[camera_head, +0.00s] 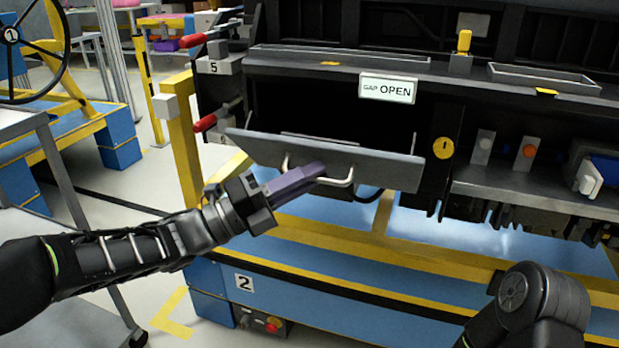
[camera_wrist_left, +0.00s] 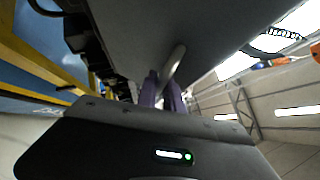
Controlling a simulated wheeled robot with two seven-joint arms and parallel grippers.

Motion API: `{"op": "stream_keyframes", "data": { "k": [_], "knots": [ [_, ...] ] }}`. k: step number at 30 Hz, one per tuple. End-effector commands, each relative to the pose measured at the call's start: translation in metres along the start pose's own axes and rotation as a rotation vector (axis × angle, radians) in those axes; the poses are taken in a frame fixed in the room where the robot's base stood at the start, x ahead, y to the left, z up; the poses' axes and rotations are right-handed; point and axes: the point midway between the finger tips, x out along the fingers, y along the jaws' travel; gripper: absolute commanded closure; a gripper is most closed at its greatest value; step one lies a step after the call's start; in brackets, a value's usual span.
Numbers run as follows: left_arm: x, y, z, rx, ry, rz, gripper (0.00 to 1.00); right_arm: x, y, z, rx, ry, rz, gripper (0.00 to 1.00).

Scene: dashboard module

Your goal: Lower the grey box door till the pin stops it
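The grey box door (camera_head: 325,160) hangs tilted outward at the lower edge of a dark open compartment in the dashboard. Its bent metal handle (camera_head: 342,182) is on the side facing me. My left gripper (camera_head: 310,174) has its purple fingers at the handle's middle and appears shut on it. In the left wrist view the handle (camera_wrist_left: 175,62) runs down between the fingertips (camera_wrist_left: 163,88), with the door's grey face (camera_wrist_left: 150,35) just above. I cannot make out the stop pin. My right gripper is out of view.
A sign reading "GAP OPEN" (camera_head: 388,88) is above the compartment. Red-handled clamps (camera_head: 204,123) and a yellow post (camera_head: 184,150) stand left of the door. A yellow disc (camera_head: 443,147) is to its right. The blue and yellow stand (camera_head: 330,280) lies below.

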Motion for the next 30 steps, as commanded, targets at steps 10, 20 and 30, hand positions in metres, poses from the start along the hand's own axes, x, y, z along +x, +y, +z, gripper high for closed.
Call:
{"op": "stream_keyframes", "data": {
  "k": [10,20,30],
  "knots": [
    [-0.001,0.003,-0.002,-0.003,0.004,0.005,0.8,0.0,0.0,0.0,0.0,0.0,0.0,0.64],
    [-0.031,0.002,-0.001,-0.003,0.0,0.006,0.8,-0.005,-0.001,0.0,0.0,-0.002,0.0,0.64],
    [-0.077,0.003,-0.001,-0.003,0.002,0.006,0.8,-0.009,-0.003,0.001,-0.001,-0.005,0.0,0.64]
  ]
}}
